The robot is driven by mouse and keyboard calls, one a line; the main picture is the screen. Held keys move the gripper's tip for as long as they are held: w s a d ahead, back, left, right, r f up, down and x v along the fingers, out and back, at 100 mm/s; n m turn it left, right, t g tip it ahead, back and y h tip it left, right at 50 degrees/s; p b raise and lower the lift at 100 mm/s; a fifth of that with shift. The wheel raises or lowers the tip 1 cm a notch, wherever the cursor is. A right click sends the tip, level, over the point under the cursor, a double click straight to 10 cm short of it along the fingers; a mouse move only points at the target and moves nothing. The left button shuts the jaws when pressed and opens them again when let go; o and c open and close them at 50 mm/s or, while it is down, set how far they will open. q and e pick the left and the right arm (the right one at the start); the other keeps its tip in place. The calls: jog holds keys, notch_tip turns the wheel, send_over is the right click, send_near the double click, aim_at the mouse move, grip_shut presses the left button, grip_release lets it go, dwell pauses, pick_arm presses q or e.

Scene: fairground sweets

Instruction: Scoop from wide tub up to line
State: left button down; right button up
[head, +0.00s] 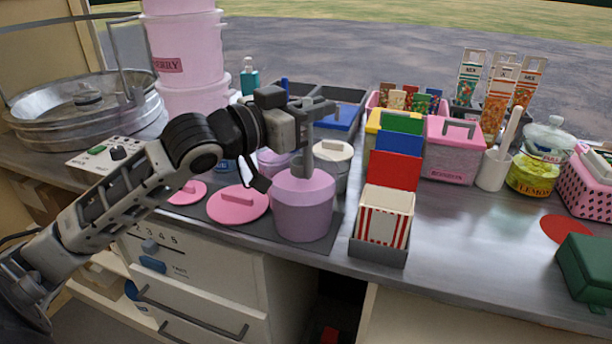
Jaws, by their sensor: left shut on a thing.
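A wide pink tub (303,212) stands upright on a dark mat near the counter's front. Its top looks pink; I cannot tell its fill level, and I see no line on it. My left gripper (309,118) is above this tub, shut on a grey upright piece (308,150), probably a scoop handle. The piece reaches down to the tub's top; its lower end is hidden or hard to make out. A pink lid with a bar handle (237,205) lies flat just left of the tub. My right gripper is not in view.
A smaller pink lid (187,192) lies further left. A cream-lidded tub (332,153) stands close behind. A rack of striped cartons (385,216) is close on the right. A pink box (451,150) and a white holder (493,170) stand beyond.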

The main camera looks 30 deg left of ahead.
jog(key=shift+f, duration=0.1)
pick_arm(q)
notch_tip(320, 180, down, 4)
jog(key=b, duration=0.2)
jog(key=shift+f+b, duration=0.15)
jog(key=shift+b, duration=0.2)
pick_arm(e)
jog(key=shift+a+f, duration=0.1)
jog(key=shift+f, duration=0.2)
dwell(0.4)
